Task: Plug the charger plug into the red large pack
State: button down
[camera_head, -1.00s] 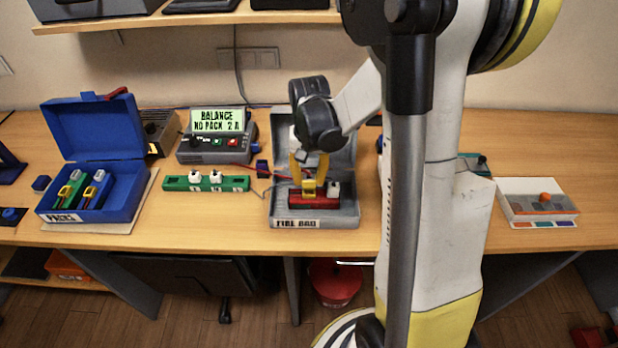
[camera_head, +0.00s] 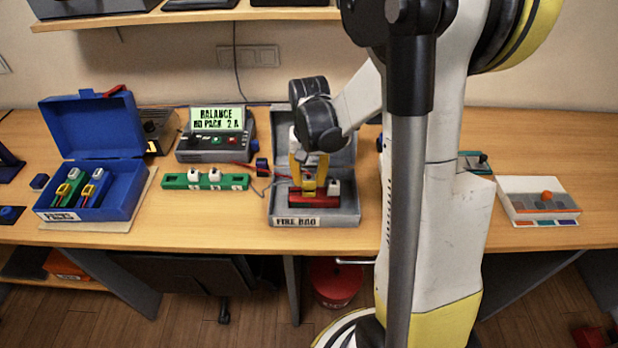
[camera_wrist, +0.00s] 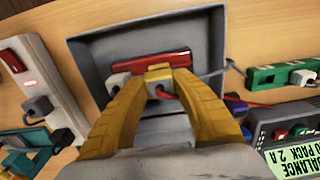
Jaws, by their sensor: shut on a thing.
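The red large pack (camera_head: 313,201) lies in the open grey box marked FIRE BAG, and it also shows in the wrist view (camera_wrist: 150,62). My gripper (camera_head: 307,185) has its yellow fingers shut on a yellow plug (camera_wrist: 157,75) with a red lead, at the pack's near face in the wrist view. Whether the plug is seated in the pack or just touching it I cannot tell. A white plug (camera_wrist: 119,83) sits beside it at the pack. The charger (camera_head: 216,148) stands left of the box, its screen reading "BALANCE NO PACK 2 A".
The grey box (camera_head: 345,217) has raised walls around the pack and an open lid behind. A green balance board (camera_head: 206,183) with white plugs lies to its left. A blue box (camera_head: 120,203) holds other packs. A white power strip (camera_wrist: 42,85) shows in the wrist view.

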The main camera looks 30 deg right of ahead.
aim_at(309, 178)
jog(key=shift+f+b, duration=0.7)
jog(key=shift+f, duration=0.2)
jog(key=c, duration=1)
grip_release()
jog(key=shift+r, duration=0.1)
notch_tip(309, 178, up, 12)
jog(key=shift+f, duration=0.1)
jog(key=s+a+n+t, duration=0.2)
jog(key=s+a, duration=0.1)
jog(key=a, duration=0.1)
jog(key=s+a+r+n+t+b, duration=0.1)
jog(key=s+a+n+t, duration=0.1)
jog(key=s+a, duration=0.2)
jog(key=s+a+n+t+b, duration=0.1)
jog(key=s+a+n+t, duration=0.1)
jog(key=a, duration=0.3)
jog(key=shift+s+a+r+n+t, duration=0.2)
jog(key=shift+s+t, duration=0.1)
jog(key=shift+s, duration=0.15)
jog(key=shift+s+a+r+n+t, duration=0.1)
jog(key=shift+s+r+n+t, duration=0.15)
jog(key=shift+s, duration=0.2)
